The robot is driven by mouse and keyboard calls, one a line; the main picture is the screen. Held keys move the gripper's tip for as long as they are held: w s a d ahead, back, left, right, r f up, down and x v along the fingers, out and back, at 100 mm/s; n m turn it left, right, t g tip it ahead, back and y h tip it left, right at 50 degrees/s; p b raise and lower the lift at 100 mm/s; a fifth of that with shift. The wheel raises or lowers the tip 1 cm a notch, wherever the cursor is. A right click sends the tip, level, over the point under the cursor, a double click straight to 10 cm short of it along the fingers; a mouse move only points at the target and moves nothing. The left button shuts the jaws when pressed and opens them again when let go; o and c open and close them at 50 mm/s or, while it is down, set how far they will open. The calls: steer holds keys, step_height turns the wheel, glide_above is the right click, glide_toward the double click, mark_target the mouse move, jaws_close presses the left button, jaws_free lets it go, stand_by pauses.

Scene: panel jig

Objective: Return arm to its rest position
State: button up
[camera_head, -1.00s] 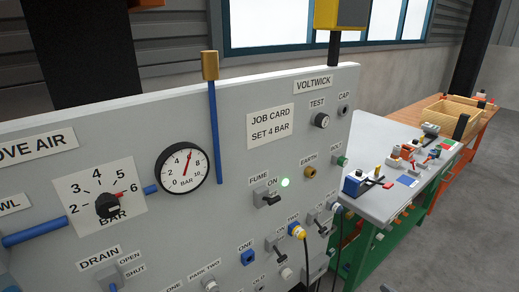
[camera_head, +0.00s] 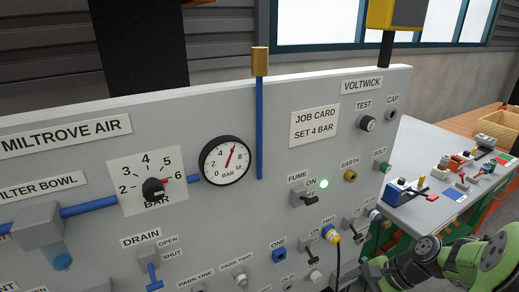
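Parts of my green and grey arm (camera_head: 440,262) show at the lower right, in front of the panel's lower right corner and the green bench frame. My gripper is not in view, so its fingers and anything in them cannot be seen. The grey panel (camera_head: 290,220) fills most of the head view. Its black pressure knob (camera_head: 153,188) has a red pointer toward the 6. The round gauge (camera_head: 226,161) has its red needle up and slightly right. The job card (camera_head: 315,124) reads SET 4 BAR.
A green lamp (camera_head: 323,184) is lit beside the FUME switch (camera_head: 303,198). A yellow plug (camera_head: 330,233) with a dark cable sits at TWO. A white-topped bench (camera_head: 425,210) with several small parts stands right of the panel, with a wooden tray (camera_head: 497,118) behind.

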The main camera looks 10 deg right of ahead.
steer(key=s+a+r+n+g+h, duration=0.1)
steer(key=s+a+r+n+h, duration=0.35)
steer(key=a+r+n, duration=0.4)
steer(key=s+a+r+n+t+h, duration=0.2)
steer(key=s+a+r+n, duration=0.3)
steer(key=s, duration=0.4)
steer(key=shift+s+a+r+n+t, duration=0.15)
steer(key=shift+s+r+n+t, duration=0.05)
steer(key=shift+r+n+t, duration=0.7)
steer(key=shift+r, duration=0.1)
